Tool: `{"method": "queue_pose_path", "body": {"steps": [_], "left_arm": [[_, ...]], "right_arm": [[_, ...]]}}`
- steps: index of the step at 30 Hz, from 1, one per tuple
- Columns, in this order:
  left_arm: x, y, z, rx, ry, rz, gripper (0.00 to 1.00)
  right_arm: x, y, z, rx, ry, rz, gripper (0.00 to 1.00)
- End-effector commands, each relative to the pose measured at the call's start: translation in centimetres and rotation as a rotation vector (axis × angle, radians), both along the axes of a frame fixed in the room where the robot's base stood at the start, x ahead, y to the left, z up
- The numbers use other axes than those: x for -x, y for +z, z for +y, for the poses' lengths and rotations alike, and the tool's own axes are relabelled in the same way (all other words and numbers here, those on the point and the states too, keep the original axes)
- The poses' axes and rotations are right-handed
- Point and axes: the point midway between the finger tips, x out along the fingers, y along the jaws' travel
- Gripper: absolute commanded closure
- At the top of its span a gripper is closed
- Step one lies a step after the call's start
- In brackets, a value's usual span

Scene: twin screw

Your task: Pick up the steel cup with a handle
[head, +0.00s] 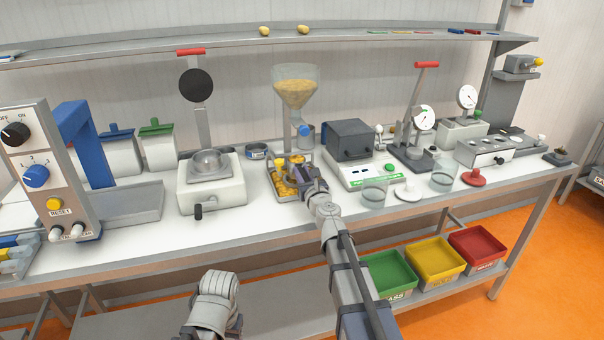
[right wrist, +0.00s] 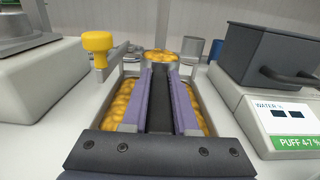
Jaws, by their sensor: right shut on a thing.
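The steel cup (right wrist: 161,66) stands upright at the far end of my fingers in the right wrist view, holding yellow pieces. Its dark handle (right wrist: 160,105) runs back toward me between the two purple fingers. In the head view the cup (head: 297,160) is small and partly hidden by the gripper. My right gripper (right wrist: 161,80) is shut on the handle; it also shows in the head view (head: 304,170). It is over a steel tray (head: 275,178) with many yellow pieces. I cannot tell whether the cup touches them. My left gripper does not show.
A yellow knob (right wrist: 98,42) stands at the tray's left edge. A white device with a dark box (right wrist: 265,58) is close on the right. A funnel (head: 296,88) hangs above the tray. A white press (head: 212,185) is to the left. Glass beakers (head: 374,195) stand at the right front.

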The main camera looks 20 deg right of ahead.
Motion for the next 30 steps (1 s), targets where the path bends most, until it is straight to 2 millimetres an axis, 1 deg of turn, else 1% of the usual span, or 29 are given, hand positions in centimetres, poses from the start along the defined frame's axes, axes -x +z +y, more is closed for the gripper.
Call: {"method": "queue_pose_path", "body": {"steps": [1,9,13,17,24,26,28,30], "left_arm": [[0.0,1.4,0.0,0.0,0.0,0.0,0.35],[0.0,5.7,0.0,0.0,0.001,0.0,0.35],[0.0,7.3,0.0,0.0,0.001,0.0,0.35],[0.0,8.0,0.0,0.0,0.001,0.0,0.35],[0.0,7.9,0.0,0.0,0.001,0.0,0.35],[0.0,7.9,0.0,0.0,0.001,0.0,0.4],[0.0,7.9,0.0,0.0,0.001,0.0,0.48],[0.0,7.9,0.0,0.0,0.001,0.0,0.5]], "right_arm": [[0.0,1.4,0.0,0.0,0.0,0.0,1.0],[0.0,5.7,0.0,0.0,0.0,0.0,1.0],[0.0,7.3,0.0,0.0,0.0,0.0,1.0],[0.0,8.0,0.0,0.0,0.001,0.0,1.0],[0.0,7.9,0.0,0.0,0.0,-0.001,1.0],[0.0,7.9,0.0,0.0,0.0,0.0,1.0],[0.0,7.9,0.0,0.0,0.0,0.0,1.0],[0.0,7.9,0.0,0.0,0.0,0.0,1.0]]}}
